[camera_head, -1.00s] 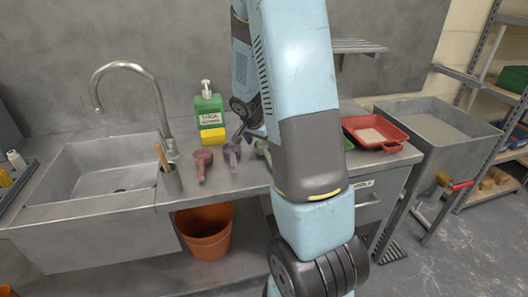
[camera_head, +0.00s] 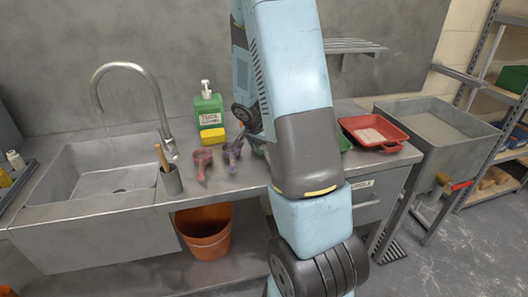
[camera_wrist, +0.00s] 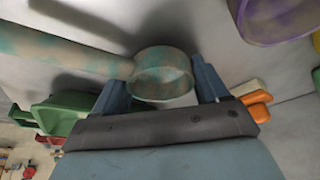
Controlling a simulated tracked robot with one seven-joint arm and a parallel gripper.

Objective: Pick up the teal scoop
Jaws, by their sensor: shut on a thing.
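The teal scoop (camera_wrist: 163,76) shows in the wrist view as a round cup with worn, mottled teal and brownish paint. Its long handle (camera_wrist: 65,48) runs off to the left. My gripper (camera_wrist: 160,84) has one finger on each side of the cup and is shut on it. In the head view my arm hides most of the scoop and the grip. I cannot tell whether the scoop is clear of the counter. A purple scoop (camera_head: 232,152) stands beside a pinkish-red scoop (camera_head: 203,161) on the counter. The purple one also shows in the wrist view (camera_wrist: 282,18).
A green bottle (camera_head: 208,106) with a yellow sponge (camera_head: 212,135) stands behind the scoops. The sink (camera_head: 85,168), faucet (camera_head: 160,100) and a grey holder (camera_head: 172,181) are left. A red tray (camera_head: 360,123) lies right of my arm. An orange bucket (camera_head: 207,245) is below.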

